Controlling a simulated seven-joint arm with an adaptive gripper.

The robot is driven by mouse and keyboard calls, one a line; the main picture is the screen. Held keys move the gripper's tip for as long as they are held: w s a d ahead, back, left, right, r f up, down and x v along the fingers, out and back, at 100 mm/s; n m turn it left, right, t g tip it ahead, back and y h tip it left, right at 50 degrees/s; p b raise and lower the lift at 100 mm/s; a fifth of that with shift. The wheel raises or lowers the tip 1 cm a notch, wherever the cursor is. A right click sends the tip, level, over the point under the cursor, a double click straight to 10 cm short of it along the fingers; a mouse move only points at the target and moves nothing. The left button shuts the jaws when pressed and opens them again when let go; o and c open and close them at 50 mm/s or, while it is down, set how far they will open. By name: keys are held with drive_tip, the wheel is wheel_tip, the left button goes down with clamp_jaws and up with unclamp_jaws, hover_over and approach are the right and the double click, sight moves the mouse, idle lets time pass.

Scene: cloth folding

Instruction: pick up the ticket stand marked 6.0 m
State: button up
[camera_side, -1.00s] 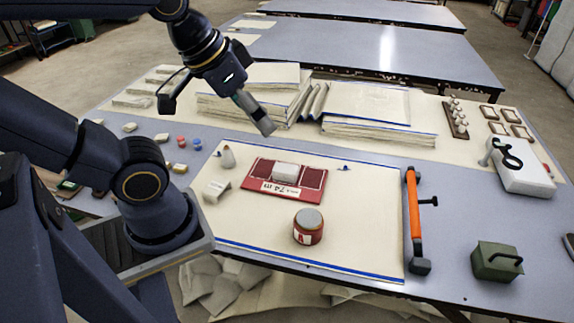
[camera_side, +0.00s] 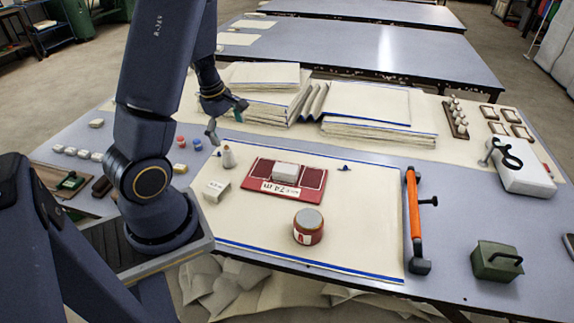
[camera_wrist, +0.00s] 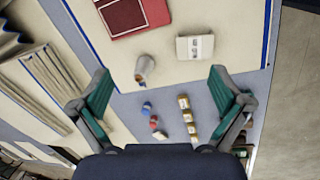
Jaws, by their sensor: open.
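A small cream block-shaped stand (camera_side: 216,190) sits near the left edge of the cream cloth, left of the red board. It also shows in the wrist view (camera_wrist: 195,47), with a printed label too small to read surely. My gripper (camera_side: 225,120) is open and empty, above the table's left part, behind the stand. In the wrist view its two green-padded fingers (camera_wrist: 160,76) are spread wide, and the stand lies beyond them, upper right of centre. Nothing is between the fingertips at their height. A grey-white cone-shaped piece (camera_wrist: 145,69) shows below, between the fingers and left of the stand.
A red board (camera_side: 285,180) labelled 7.4 m carries a white block. A red-brown tin (camera_side: 308,226) and an orange-handled bar (camera_side: 412,220) lie to the right. Cloth stacks (camera_side: 367,103) stand behind. Red and blue pieces (camera_side: 189,143) and small blocks lie left.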

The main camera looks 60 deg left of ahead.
drive_tip(key=n+g, duration=0.1)
drive_tip(key=g, duration=0.1)
hover_over(216, 186)
wheel_tip(216, 186, down, 5)
drive_tip(key=f, duration=1)
drive_tip(key=shift+a+f, duration=0.2)
drive_tip(key=shift+f, duration=0.05)
wheel_tip(216, 186, down, 6)
drive_tip(key=shift+w+d+r, duration=0.1)
drive_tip(key=shift+d+r, duration=0.05)
drive_tip(key=c, duration=0.8)
drive_tip(key=shift+o, duration=0.2)
